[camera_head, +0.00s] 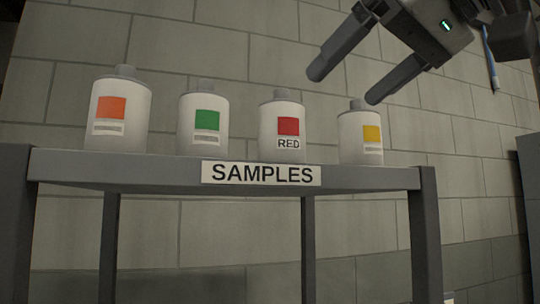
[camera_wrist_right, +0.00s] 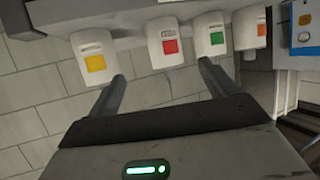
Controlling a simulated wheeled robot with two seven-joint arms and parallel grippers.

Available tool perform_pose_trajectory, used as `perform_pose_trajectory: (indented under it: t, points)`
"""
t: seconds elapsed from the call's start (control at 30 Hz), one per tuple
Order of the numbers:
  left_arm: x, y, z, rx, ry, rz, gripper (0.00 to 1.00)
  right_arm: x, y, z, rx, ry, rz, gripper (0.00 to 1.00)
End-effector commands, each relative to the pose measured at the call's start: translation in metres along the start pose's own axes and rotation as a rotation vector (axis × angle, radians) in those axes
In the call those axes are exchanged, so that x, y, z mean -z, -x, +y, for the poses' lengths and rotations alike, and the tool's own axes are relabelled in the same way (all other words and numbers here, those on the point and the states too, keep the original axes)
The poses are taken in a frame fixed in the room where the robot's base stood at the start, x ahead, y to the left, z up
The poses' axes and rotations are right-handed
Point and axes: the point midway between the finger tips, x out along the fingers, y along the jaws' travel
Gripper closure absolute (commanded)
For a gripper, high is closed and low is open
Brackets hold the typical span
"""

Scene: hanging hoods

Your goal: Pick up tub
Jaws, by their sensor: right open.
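Several white tubs with grey caps stand upright in a row on a grey shelf (camera_head: 370,178). They are an orange-labelled tub (camera_head: 117,115), a green-labelled tub (camera_head: 203,122), a tub with a red label reading RED (camera_head: 281,128), and a yellow-labelled tub (camera_head: 360,137). My right gripper (camera_head: 343,86) is open and empty, above the red and yellow tubs in the head view. In the right wrist view, its fingers (camera_wrist_right: 161,74) point toward the row, with the red tub (camera_wrist_right: 165,46) between them and the yellow tub (camera_wrist_right: 94,62) at left. My left gripper is out of view.
A SAMPLES sign (camera_head: 261,173) is on the shelf's front edge. A tiled wall (camera_head: 220,50) stands behind. A dark upright panel (camera_head: 529,190) is at the right. A blue-and-white item (camera_wrist_right: 304,30) shows at the right of the wrist view. Small gaps separate the tubs.

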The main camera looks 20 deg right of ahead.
Motion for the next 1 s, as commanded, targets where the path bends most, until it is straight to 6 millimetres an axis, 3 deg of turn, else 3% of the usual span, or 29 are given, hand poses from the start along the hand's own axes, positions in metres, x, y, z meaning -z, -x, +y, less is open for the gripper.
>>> perform_pose_trajectory:
  t: [0.2,0.4,0.67,1.0]
  points:
    - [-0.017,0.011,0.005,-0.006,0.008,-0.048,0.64,0.000,-0.046,0.000,-0.001,0.000,-0.006,0.15]
    - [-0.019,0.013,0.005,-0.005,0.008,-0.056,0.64,0.000,-0.084,0.000,0.000,0.000,-0.003,0.15]
    - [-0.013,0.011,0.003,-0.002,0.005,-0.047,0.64,-0.001,-0.104,-0.001,0.000,0.001,0.000,0.15]
    - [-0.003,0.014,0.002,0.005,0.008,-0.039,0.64,-0.005,-0.147,-0.004,0.000,0.000,0.000,0.15]
